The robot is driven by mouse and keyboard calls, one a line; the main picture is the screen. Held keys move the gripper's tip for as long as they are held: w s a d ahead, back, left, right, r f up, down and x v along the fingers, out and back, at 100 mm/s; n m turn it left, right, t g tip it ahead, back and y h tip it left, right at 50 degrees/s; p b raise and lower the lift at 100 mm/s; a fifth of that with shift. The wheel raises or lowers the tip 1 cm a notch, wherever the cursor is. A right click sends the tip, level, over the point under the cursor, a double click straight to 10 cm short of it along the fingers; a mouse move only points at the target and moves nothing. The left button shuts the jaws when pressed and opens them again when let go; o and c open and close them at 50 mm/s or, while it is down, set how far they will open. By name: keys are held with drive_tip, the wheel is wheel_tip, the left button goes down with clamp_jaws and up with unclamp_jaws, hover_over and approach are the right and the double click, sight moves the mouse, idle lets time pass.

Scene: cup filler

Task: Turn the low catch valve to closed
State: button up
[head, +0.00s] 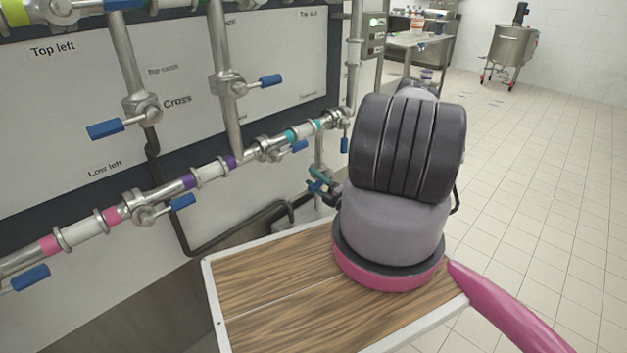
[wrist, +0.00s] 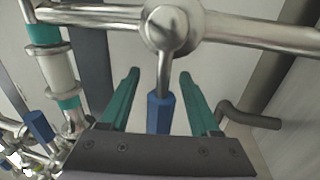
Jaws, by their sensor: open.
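A valve (head: 338,117) sits at the right end of the low pipe, with a blue handle (head: 345,145) hanging down in the head view. No label for it can be read. The wrist view shows its round metal body (wrist: 173,22) and the blue handle (wrist: 160,112), pointing toward my gripper. My gripper (wrist: 159,76) is open, its teal fingers on either side of the handle, with a gap on each side. How deep the handle sits between them is unclear. In the head view my gripper (head: 320,181) is partly hidden by my arm.
Another blue handle (head: 300,147) is to the left on the same pipe; it also shows in the wrist view (wrist: 40,125). A dark bent pipe (head: 240,235) runs below. The white panel (head: 60,110) is behind. Tiled floor (head: 560,200) is open to the right.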

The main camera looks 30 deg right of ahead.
drive_tip(key=v, duration=1)
drive_tip(key=shift+s, duration=0.35)
drive_tip(key=shift+s+d+f, duration=0.1)
drive_tip(key=shift+d+f, duration=0.05)
